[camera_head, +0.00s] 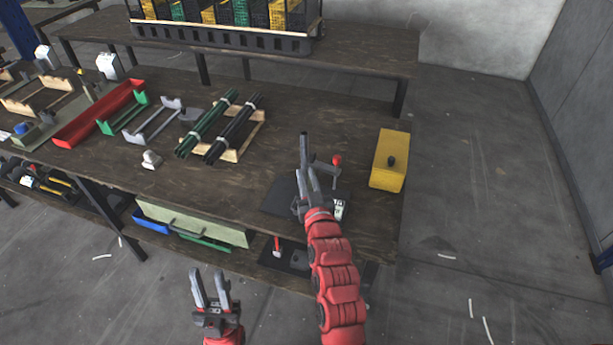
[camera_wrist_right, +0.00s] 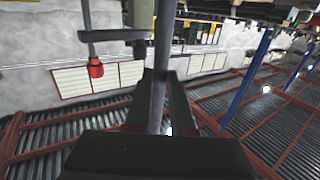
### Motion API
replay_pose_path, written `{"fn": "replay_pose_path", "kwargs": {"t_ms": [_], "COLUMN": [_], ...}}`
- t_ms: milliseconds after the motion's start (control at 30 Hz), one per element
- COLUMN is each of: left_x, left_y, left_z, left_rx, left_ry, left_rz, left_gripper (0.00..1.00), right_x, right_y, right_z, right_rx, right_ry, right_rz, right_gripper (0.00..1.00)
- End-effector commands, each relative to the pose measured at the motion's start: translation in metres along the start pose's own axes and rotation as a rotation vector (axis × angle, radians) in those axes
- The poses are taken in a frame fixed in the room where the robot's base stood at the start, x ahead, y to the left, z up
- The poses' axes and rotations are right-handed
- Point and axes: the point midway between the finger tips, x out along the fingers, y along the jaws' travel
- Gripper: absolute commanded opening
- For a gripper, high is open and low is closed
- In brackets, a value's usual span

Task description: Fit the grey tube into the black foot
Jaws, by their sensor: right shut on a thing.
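My right gripper (camera_head: 307,176) is shut on the grey tube (camera_head: 304,148), which stands roughly upright above the fingers beside the red-handled press (camera_head: 323,168). In the right wrist view the tube (camera_wrist_right: 163,45) runs up between the fingers, next to the press's arm with its red knob (camera_wrist_right: 95,68). I cannot clearly pick out the black foot; my right gripper and arm cover part of the press area, and the tube's lower end is hidden. My left gripper (camera_head: 209,277) is open and empty, in front of the table.
A dark mat (camera_head: 279,197) lies under the press. A yellow block (camera_head: 387,174) with a black knob stands to the right. Dark green and black rods (camera_head: 222,125) lie on a wooden rack to the left. A red tray (camera_head: 100,115) is farther left.

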Motion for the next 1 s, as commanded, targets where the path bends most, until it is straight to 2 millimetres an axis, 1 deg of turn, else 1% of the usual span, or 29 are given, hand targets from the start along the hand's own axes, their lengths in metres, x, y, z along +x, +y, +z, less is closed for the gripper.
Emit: {"fn": "replay_pose_path", "kwargs": {"t_ms": [900,933,1000], "left_x": [-0.013,-0.012,-0.012], "left_y": [0.001,0.001,0.001], "left_z": [0.002,0.002,0.002], "left_rx": [0.0,0.0,0.0], "left_ry": [0.0,0.0,0.0], "left_rz": [0.0,0.0,0.0], "left_gripper": [0.35,0.35,0.35], "right_x": [0.0,0.0,0.0], "right_y": [0.0,0.0,0.0], "right_z": [0.024,0.023,0.022], "right_rx": [0.0,0.0,0.0], "right_ry": [0.0,0.0,0.0], "right_rz": [0.0,0.0,0.0], "right_gripper": [0.0,0.26,0.39]}}
